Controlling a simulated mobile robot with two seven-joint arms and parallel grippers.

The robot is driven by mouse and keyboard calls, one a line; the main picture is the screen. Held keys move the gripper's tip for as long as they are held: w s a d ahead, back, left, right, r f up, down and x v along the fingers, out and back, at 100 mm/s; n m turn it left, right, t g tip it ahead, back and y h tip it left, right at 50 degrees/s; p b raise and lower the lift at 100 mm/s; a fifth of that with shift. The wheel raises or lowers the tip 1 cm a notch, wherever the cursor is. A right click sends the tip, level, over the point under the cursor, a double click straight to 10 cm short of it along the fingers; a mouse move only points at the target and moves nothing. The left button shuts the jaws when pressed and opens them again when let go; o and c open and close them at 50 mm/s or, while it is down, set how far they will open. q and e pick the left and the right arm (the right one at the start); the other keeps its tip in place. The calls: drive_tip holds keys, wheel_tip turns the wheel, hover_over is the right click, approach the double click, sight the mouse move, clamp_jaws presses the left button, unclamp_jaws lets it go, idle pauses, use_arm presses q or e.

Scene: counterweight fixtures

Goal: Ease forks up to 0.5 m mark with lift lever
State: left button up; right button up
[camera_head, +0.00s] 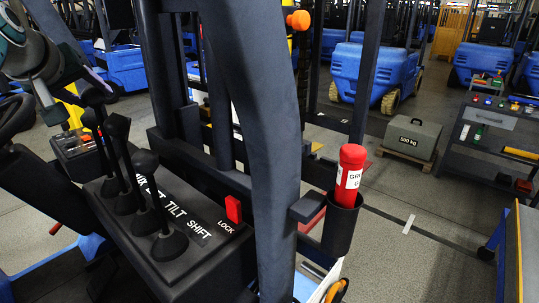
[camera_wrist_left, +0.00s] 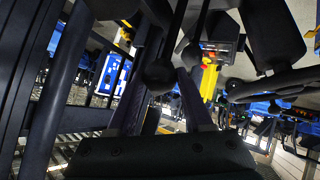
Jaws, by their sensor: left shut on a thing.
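My left gripper (camera_head: 82,95) reaches in from the upper left, shut on the dark round knob (camera_head: 92,98) of one control lever. The wrist view shows a black ball knob (camera_wrist_left: 160,76) close in front of the gripper. Several black levers stand in a row on the console (camera_head: 196,258); its partly hidden labels include TILT and SHIFT. The held lever appears to be the lift lever, but its base is crowded by the others. The nearest lever (camera_head: 146,162) stands free. I cannot make out the forks or a 0.5 m mark. My right gripper is not in view.
A red LOCK switch (camera_head: 233,209) sits on the console. A thick dark post (camera_head: 255,130) stands right of it, with a red cylinder (camera_head: 350,172) in a cup holder. A 500 kg weight (camera_head: 411,138) rests on a pallet beyond. Blue forklifts stand behind.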

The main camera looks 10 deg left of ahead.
use_arm(q)
drive_tip(key=shift+s+a+r+p, duration=0.1)
drive_tip(key=shift+s+a+p, duration=0.15)
drive_tip(key=shift+s+p, duration=0.25)
drive_tip(key=shift+s+a+p, duration=0.25)
drive_tip(key=shift+s+p, duration=0.15)
drive_tip(key=shift+s, duration=0.1)
drive_tip(key=shift+s+a+f, duration=0.2)
drive_tip(key=shift+s, duration=0.1)
drive_tip(key=shift+w+d+f, duration=0.1)
drive_tip(key=shift+w+d, duration=0.1)
drive_tip(key=shift+w, duration=0.1)
drive_tip(key=shift+w+d+b, duration=0.25)
drive_tip(key=shift+w, duration=0.2)
drive_tip(key=shift+w+d+b, duration=0.2)
drive_tip(key=shift+w, duration=0.25)
drive_tip(key=shift+w+d+r, duration=0.1)
drive_tip(key=shift+w+r, duration=0.1)
